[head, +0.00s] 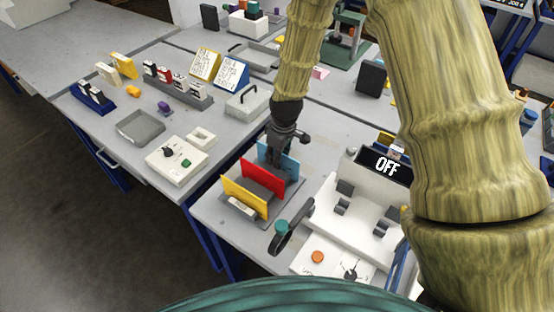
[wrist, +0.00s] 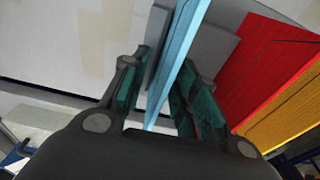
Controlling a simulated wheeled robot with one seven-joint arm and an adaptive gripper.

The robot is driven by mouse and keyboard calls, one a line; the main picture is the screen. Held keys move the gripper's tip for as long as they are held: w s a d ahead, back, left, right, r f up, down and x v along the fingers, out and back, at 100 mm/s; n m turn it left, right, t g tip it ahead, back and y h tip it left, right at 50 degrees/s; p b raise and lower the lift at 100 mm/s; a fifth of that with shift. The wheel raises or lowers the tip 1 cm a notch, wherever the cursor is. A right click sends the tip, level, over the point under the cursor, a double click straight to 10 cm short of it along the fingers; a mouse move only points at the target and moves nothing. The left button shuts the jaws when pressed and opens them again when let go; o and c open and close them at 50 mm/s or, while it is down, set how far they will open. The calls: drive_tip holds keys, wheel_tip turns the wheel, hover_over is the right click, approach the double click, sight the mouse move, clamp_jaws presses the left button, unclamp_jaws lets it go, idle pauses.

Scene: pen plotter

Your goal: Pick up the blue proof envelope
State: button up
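The blue proof envelope (head: 290,166) stands upright at the back of a grey rack (head: 234,205) in the head view, partly hidden by my gripper (head: 284,160). In the wrist view the blue envelope (wrist: 181,58) shows edge-on as a thin panel between the two fingers of my gripper (wrist: 158,80). The fingers are apart, one on each side of it, with a visible gap at the left finger. Whether either pad touches it is unclear. My gripper is open around the envelope.
A red envelope (head: 262,178) and a yellow envelope (head: 245,198) stand in the same rack, close in front of the blue one. A dark-handled stamp-like tool (head: 284,238) lies in front.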

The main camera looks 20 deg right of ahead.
drive_tip(key=shift+s, duration=0.2)
drive_tip(key=shift+w+f, duration=0.1)
drive_tip(key=shift+w, duration=0.05)
drive_tip(key=shift+c, duration=0.3)
clamp_jaws()
